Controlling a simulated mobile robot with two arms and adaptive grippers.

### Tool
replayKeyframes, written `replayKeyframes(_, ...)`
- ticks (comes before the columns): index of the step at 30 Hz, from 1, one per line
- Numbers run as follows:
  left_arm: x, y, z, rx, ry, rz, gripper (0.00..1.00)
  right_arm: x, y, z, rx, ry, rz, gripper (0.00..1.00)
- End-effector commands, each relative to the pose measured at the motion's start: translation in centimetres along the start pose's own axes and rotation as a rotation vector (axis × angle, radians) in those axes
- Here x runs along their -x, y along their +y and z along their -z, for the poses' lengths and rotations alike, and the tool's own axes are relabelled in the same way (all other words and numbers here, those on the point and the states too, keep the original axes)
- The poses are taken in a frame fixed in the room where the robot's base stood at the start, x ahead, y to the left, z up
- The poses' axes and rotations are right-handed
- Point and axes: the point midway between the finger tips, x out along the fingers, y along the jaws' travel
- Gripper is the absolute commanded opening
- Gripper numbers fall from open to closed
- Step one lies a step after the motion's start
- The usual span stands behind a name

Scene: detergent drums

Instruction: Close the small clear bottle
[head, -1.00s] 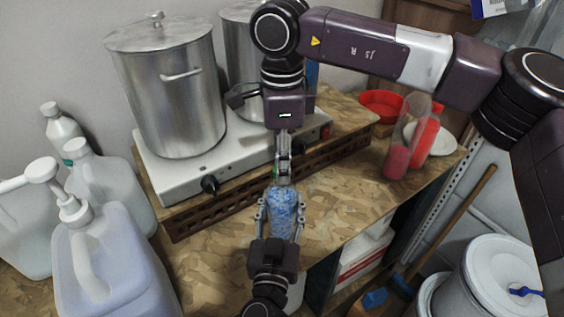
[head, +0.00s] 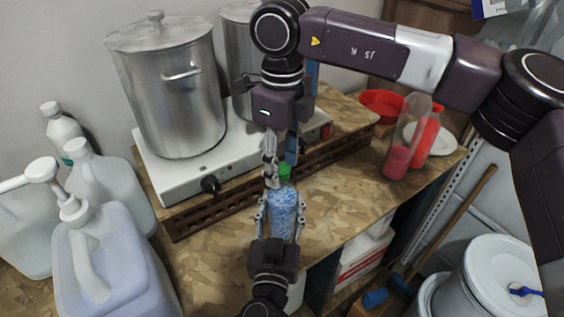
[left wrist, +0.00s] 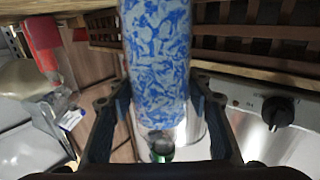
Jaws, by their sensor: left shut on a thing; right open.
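The small bottle (head: 283,212) stands roughly upright, with blue and white mottling on its body. My left gripper (head: 281,218) is shut around the body from the near side. In the left wrist view the bottle (left wrist: 158,65) runs between the two fingers, with a clear part towards its neck end. A green cap (head: 284,171) is at the bottle's top; it also shows in the left wrist view (left wrist: 161,151). I cannot tell how tightly it sits. My right gripper (head: 281,160) is above it, open, its fingers pointing down beside the cap.
A white hot plate (head: 185,175) with steel pots (head: 172,95) stands behind on a wooden shelf. White jugs (head: 108,245) crowd the left. A clear bottle with red contents (head: 397,160) and a red bowl (head: 382,105) are at the right. Bare counter lies right of the bottle.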

Motion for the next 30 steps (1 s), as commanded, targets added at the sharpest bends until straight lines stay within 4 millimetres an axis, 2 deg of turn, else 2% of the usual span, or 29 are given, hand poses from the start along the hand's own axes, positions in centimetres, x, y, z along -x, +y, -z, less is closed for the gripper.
replayKeyframes(5,0.0,0.0,0.1,0.001,0.001,-0.001,0.00,1.8,-0.1,-0.1,0.000,-0.003,0.002,0.43)
replayKeyframes(12,0.0,0.0,0.1,0.001,0.001,-0.001,0.00,6.9,-0.1,-0.1,-0.001,-0.004,0.002,0.43)
replayKeyframes(18,0.0,0.0,0.1,0.001,0.001,-0.001,0.00,10.4,0.0,-0.1,-0.001,-0.003,0.002,0.43)
replayKeyframes(24,0.0,0.0,0.1,0.001,0.001,0.000,0.00,11.8,-0.1,-0.1,0.000,-0.001,0.000,0.43)
replayKeyframes(30,0.0,0.0,0.1,0.001,0.001,0.000,0.00,12.0,0.0,-0.1,0.000,-0.001,-0.001,0.43)
